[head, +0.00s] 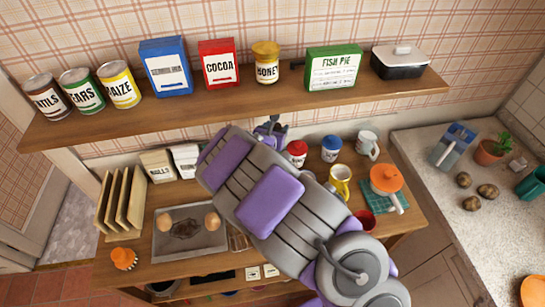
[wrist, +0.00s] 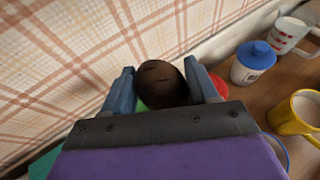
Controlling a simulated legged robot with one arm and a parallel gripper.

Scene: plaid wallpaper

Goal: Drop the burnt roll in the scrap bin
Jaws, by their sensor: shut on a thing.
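My gripper (wrist: 165,88) is shut on the burnt roll (wrist: 160,82), a dark brown rounded roll held between its two blue-grey fingers in the wrist view. In the head view my gripper (head: 270,128) is above the back of the wooden table, near the wall and below the shelf; the roll cannot be made out there. A metal tray (head: 212,242) on the table holds two light brown rolls (head: 164,222) beside a dark patch. I cannot identify the scrap bin for certain; something green (wrist: 148,103) shows partly beneath the roll.
A wall shelf (head: 345,98) with tins and boxes stands close to my gripper. A red-lidded jar (head: 297,152), blue-lidded jar (head: 331,148), yellow mug (head: 341,180) and orange-lidded pot (head: 386,180) crowd the table's right. A toast rack (head: 124,200) is at left.

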